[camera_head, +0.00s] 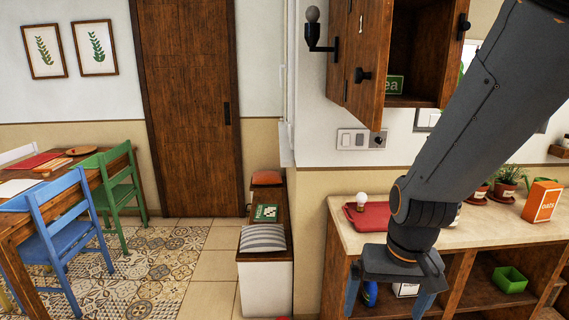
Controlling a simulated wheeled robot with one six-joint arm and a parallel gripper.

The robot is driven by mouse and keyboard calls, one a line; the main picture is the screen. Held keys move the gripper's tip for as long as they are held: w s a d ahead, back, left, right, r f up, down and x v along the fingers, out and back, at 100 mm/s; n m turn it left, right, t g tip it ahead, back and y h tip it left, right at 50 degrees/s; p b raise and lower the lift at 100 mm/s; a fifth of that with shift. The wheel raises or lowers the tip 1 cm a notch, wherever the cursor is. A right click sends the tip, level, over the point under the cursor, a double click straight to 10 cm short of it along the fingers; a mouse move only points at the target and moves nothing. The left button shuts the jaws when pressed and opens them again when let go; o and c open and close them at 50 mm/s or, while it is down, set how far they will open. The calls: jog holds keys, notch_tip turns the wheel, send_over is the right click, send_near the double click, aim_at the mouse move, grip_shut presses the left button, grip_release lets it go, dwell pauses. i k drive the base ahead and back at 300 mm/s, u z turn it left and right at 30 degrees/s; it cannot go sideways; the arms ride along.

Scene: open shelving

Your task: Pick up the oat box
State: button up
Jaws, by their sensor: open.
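The oat box (541,201) is an orange carton with pale lettering. It stands upright on the pale countertop (490,230) at the far right, near a potted plant. My gripper (388,297) points down at the lower middle of the view, in front of the counter. Its two fingers are spread apart with nothing held between them. It is well to the left of the oat box and lower in the picture. My arm crosses in front of part of the counter and hides what is behind it.
A red tray (367,222) with a small white bulb-like item lies left on the counter. Potted plants (505,184) stand left of the oat box. Open shelves below hold a green bin (509,279) and a blue bottle (370,294). A wall cabinet door (364,60) hangs open above.

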aim_at(543, 198)
jog(key=z, duration=2.55)
jog(key=i, duration=2.5)
jog(key=u, duration=3.25)
jog(key=i, duration=0.2)
jog(key=z, duration=0.15)
